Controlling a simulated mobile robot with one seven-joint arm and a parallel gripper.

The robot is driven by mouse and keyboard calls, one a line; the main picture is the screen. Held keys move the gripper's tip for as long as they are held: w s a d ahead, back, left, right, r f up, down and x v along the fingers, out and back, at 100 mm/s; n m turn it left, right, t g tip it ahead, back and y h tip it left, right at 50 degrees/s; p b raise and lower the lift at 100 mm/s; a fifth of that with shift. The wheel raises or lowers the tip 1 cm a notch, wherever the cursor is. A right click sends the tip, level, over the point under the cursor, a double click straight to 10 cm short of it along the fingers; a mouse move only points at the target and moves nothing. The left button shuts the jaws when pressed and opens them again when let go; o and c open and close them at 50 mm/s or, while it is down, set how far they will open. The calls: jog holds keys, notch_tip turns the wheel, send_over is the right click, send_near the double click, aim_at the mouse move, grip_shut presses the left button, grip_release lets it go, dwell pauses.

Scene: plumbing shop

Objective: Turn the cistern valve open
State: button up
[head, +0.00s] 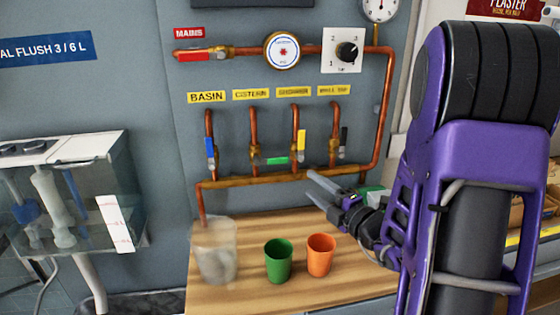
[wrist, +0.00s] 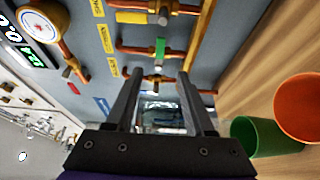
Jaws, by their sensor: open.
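The cistern valve has a green lever (head: 277,161) under the yellow CISTERN label (head: 252,94). The lever lies level, across its upright copper pipe (head: 254,125). In the wrist view the green lever (wrist: 160,48) shows just beyond my fingertips. My gripper (head: 314,186) is open and empty, to the right of and below the green lever in the head view, pointing left. It does not seem to touch any valve. In the wrist view its two fingers (wrist: 158,75) are spread apart with nothing held between them.
Neighbouring valves have blue (head: 211,152), yellow (head: 301,146) and black (head: 344,140) levers, all upright. A copper manifold pipe (head: 270,181) runs below. On the wooden worktop (head: 240,290) stand a clear container (head: 214,252), a green cup (head: 279,262) and an orange cup (head: 320,256).

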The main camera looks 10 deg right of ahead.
aim_at(279, 161)
jog(key=x, duration=1.5)
jog(key=shift+w+a, duration=0.2)
jog(key=shift+w, duration=0.1)
grip_shut()
dwell(0.6)
